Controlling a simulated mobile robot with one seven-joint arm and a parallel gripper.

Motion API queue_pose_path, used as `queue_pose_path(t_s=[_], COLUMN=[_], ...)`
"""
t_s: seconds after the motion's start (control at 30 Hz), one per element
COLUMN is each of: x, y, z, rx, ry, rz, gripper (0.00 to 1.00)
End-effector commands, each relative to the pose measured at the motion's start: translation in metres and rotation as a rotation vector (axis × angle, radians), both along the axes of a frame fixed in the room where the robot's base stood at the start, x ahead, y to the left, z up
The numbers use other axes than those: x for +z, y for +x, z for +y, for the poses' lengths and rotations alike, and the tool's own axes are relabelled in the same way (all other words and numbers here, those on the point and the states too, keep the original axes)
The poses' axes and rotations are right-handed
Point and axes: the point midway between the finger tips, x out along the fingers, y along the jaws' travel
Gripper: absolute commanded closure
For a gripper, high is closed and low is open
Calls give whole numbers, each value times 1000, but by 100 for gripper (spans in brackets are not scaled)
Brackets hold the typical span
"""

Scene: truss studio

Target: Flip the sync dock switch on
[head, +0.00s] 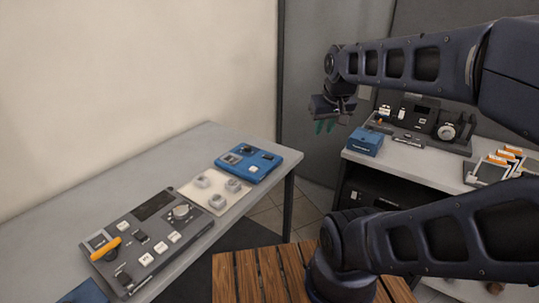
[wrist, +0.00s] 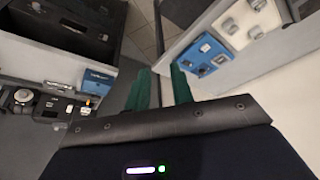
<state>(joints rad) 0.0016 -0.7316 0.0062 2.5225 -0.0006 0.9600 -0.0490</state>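No label reading "sync dock" is legible, so I cannot tell which device it is. A blue panel (head: 258,170) with small switches or buttons lies at the far end of the left table; it also shows in the wrist view (wrist: 204,56). A grey panel (head: 115,257) with an orange lever (head: 105,248), a knob and white buttons lies nearer. A dark console (head: 432,128) with a round knob stands on the right counter. My gripper (head: 325,126) hangs in the air between table and counter, touching nothing. Its green fingers (wrist: 160,88) are apart and empty in the wrist view.
A cream plate (head: 198,194) with several pale knobs lies between the grey and blue panels on the table (head: 60,195). A blue box (head: 365,141) and a rack with orange-topped items (head: 490,170) stand on the right counter. A floor gap separates table and counter.

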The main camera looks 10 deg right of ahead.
Motion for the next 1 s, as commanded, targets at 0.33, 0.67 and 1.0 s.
queue_pose_path(t_s=[0.33, 0.67, 1.0], x=[8, 6, -9], y=[55, 115, 179], z=[8, 18, 34], rx=[318, 668, 1041], ry=[-131, -246, -335], rz=[81, 163, 238], gripper=[100, 100, 100])
